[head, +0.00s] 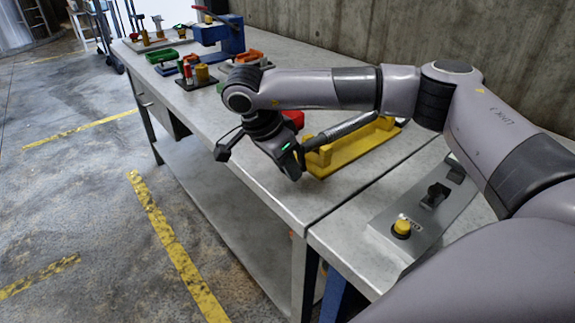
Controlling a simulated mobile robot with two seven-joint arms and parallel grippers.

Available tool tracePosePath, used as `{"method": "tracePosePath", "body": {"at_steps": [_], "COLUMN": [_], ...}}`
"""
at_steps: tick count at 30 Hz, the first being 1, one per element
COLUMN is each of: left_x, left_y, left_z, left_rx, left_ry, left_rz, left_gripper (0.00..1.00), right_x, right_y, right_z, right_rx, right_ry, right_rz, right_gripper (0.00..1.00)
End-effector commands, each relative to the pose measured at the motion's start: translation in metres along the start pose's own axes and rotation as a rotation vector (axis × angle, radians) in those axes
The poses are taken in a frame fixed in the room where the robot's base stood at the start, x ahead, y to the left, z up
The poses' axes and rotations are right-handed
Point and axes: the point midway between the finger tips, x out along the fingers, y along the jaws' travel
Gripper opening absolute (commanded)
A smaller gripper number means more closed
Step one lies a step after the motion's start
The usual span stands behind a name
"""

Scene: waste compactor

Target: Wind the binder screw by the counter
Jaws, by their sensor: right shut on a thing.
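The binder screw appears to be the grey metal rod (345,130) lying slantwise over a yellow cradle (352,150) on the workbench. My right gripper (291,163) is at the rod's near-left end, close to the bench's front edge. It is shut on that end; its fingertips and the gripped part are largely hidden by the gripper body. A small green light shows on the gripper. I cannot make out a counter with readable digits. My left gripper is out of view.
A metal plate (428,212) with a yellow button (402,227) and black blocks lies on the bench at right. Further back stand a blue press (222,38), a green tray (161,57) and several small coloured parts. A concrete wall (440,40) closes the back.

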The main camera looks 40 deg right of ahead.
Motion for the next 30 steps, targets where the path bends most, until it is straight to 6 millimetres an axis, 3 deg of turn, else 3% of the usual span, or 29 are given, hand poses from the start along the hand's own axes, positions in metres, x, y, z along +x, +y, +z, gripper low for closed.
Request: {"method": "tracePosePath", "body": {"at_steps": [11,24,25,27,30], "left_x": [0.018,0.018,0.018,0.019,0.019], "left_y": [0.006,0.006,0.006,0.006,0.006], "left_z": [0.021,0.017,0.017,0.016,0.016], "left_rx": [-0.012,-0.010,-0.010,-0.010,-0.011], "left_ry": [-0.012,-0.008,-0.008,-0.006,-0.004], "left_rz": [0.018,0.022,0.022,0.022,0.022], "left_gripper": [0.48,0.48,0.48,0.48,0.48], "right_x": [0.004,0.000,0.000,0.000,0.000], "right_y": [-0.005,-0.005,-0.006,-0.005,-0.005], "right_z": [0.003,0.001,0.001,0.001,0.001], "right_rx": [0.092,0.110,0.110,0.110,0.110], "right_ry": [-0.021,-0.024,-0.024,-0.023,-0.023], "right_rz": [-0.232,-0.272,-0.272,-0.271,-0.271], "right_gripper": [0.00,0.00,0.26,0.48,0.48]}}
